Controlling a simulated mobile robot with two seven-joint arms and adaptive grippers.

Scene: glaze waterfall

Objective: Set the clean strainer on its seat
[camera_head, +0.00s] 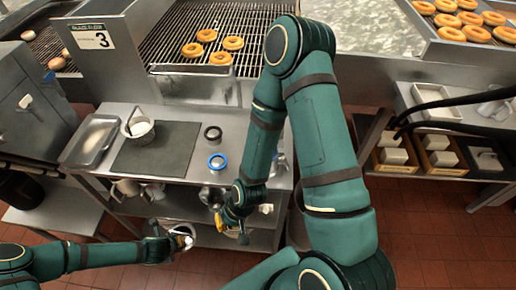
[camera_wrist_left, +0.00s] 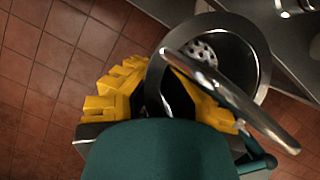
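A metal strainer cup with a perforated bottom (camera_wrist_left: 203,48) and a ring-like handle (camera_wrist_left: 235,95) fills the upper middle of the left wrist view. The yellow fingers of my left gripper (camera_wrist_left: 165,92) are around its near wall and appear shut on it. In the head view my left gripper (camera_head: 178,238) is low, in front of the steel table, with the strainer (camera_head: 184,231) small at its tip. My right gripper (camera_head: 231,222) points down before the table's front edge; its opening is unclear. A blue ring (camera_head: 217,169) and a black ring (camera_head: 212,140) sit on the table; which is the seat is unclear.
A handled container with white contents (camera_head: 128,134) stands on a dark mat (camera_head: 165,155), beside a metal tray (camera_head: 92,144). Metal vessels (camera_head: 210,195) stand below the tabletop. The fryer grate (camera_head: 172,40) holds several doughnuts behind. My right arm covers the table's right part.

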